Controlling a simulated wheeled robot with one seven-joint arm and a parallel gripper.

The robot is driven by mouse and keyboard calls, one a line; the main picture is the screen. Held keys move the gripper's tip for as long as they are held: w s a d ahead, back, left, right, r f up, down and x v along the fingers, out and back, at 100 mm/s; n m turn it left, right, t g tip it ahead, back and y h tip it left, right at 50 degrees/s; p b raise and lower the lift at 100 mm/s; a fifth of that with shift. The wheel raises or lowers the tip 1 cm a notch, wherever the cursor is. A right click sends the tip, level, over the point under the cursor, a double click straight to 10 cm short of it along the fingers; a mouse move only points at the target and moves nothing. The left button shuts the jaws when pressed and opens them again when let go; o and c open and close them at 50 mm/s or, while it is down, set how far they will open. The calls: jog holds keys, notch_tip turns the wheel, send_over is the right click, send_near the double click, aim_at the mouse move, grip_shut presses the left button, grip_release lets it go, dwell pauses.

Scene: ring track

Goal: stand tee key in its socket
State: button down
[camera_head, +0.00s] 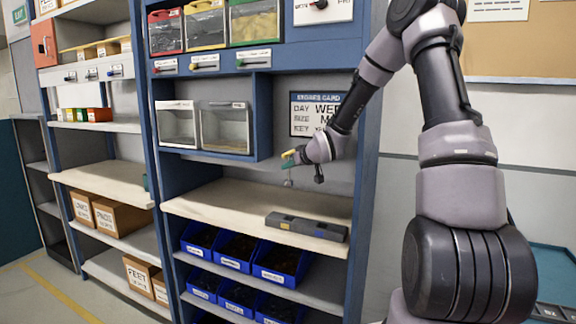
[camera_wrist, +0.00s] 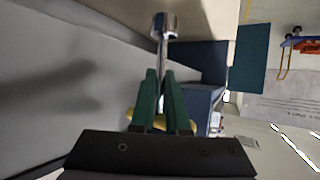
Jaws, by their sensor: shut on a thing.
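The tee key has a yellow handle (camera_head: 287,153) and a metal shaft ending in a wider chrome head (camera_wrist: 163,25). My gripper (camera_head: 291,163) is shut on the key and holds it above the wooden shelf, the chrome end hanging down in the head view. In the wrist view the green fingers (camera_wrist: 163,76) close around the key, and yellow shows behind them. A long grey block (camera_head: 307,227) lies on the shelf below and right of the key, apart from it. It may hold the socket, but I cannot make out its opening.
The wooden shelf (camera_head: 235,203) is mostly bare left of the block. Blue bins (camera_head: 238,250) stand beneath it. Clear bins (camera_head: 225,127) sit in a blue cubby above.

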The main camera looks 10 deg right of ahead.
aim_at(290, 181)
dwell(0.4)
jog(key=shift+f, duration=2.9)
jog(key=shift+f, duration=2.45)
jog(key=shift+f, duration=0.3)
jog(key=shift+f, duration=2.3)
jog(key=c, duration=0.8)
grip_release()
jog(key=shift+c, duration=0.2)
jog(key=v, duration=1)
jog(key=shift+s+r, duration=0.2)
jog(key=shift+s, duration=0.15)
